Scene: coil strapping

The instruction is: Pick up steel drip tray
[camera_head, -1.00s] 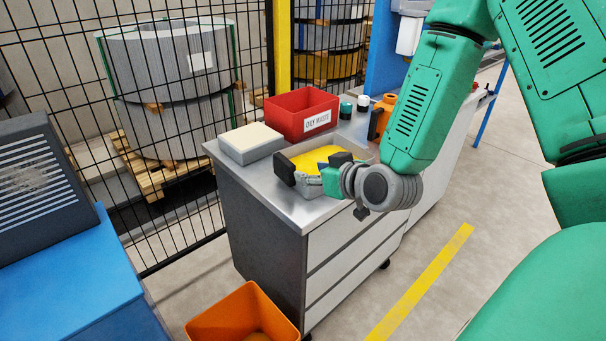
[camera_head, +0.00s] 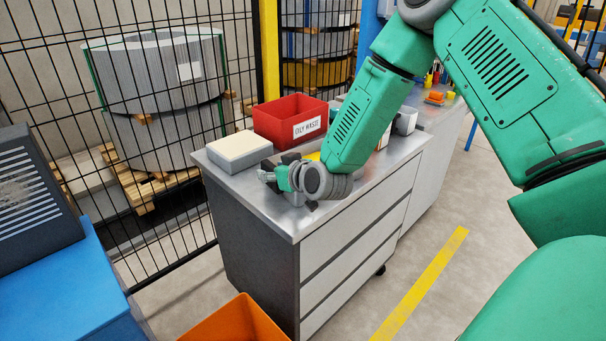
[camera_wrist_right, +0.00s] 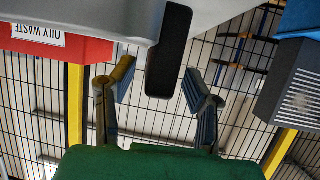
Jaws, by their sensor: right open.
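The steel drip tray is on the grey cabinet top, largely hidden behind my right forearm and gripper in the head view. Its dark handle (camera_head: 277,159) and a bit of the yellow contents (camera_head: 313,156) show. My right gripper (camera_head: 268,180) is open at the tray's near left side, low over the cabinet top. In the right wrist view the black handle (camera_wrist_right: 168,50) lies between the lines of the two open fingers (camera_wrist_right: 158,88), with pale grey metal behind it. I cannot tell whether the fingers touch it. My left gripper is out of view.
A red OILY WASTE bin (camera_head: 291,121) stands behind the tray, and a grey box with a cream top (camera_head: 239,148) stands to its left. Bare cabinet top (camera_head: 290,218) lies in front. An orange bin (camera_head: 237,322) is on the floor; mesh fence (camera_head: 150,90) stands behind.

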